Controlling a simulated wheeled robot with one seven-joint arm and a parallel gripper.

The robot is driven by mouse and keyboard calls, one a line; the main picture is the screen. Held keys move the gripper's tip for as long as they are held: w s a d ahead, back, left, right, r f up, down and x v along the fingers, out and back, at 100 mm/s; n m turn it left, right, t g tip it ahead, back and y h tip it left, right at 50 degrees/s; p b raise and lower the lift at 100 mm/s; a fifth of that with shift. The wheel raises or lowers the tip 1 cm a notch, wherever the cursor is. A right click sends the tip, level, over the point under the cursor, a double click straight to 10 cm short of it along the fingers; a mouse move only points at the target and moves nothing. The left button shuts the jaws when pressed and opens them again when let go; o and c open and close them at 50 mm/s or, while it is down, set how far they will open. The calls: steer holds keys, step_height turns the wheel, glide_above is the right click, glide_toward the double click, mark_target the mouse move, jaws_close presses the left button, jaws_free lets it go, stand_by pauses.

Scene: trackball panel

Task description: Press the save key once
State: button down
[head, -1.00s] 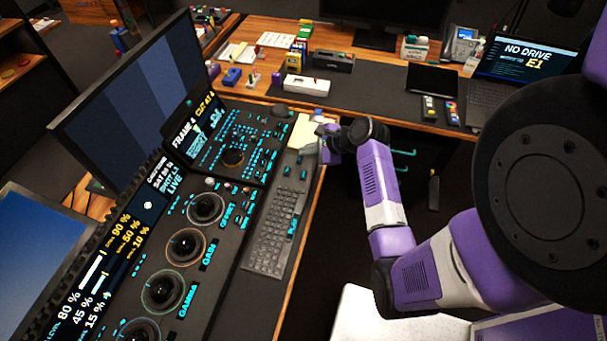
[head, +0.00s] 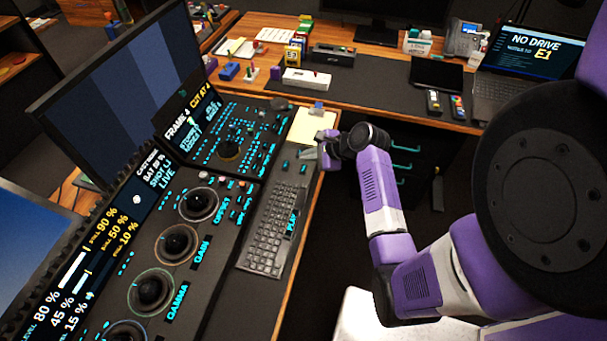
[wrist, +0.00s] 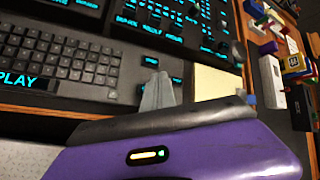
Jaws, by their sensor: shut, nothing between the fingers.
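The dark control panel (head: 205,242) and the grey keyboard (head: 262,235) along its right side fill the left of the head view. Several cyan-marked keys (head: 303,169) sit beyond the keyboard's far end. Their labels are too small to read, so I cannot tell which is the save key. My gripper (head: 326,155) is shut and empty, just right of these keys. In the wrist view my grey fingertips (wrist: 158,86) are close to cyan-marked keys (wrist: 150,62) and partly cover that area. I cannot tell whether they touch.
A yellow note pad (head: 313,125) lies just beyond my gripper; it also shows in the wrist view (wrist: 215,83). The keyboard has a large key marked PLAY (wrist: 28,82). Trackballs (head: 175,243) and monitors stand left. A back desk holds a laptop (head: 515,75).

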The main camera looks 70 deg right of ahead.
mark_target(306, 173)
steer(key=shift+f+b, duration=0.3)
steer(key=shift+f, duration=0.85)
steer(key=shift+f, duration=0.1)
stand_by(1.1)
steer(key=shift+f, duration=0.3)
steer(key=shift+f, duration=0.55)
stand_by(0.9)
steer(key=shift+r, duration=0.1)
steer(key=shift+r+p, duration=0.9)
steer(key=shift+p, duration=0.15)
step_height(306, 173, up, 5)
steer(key=p, duration=0.5)
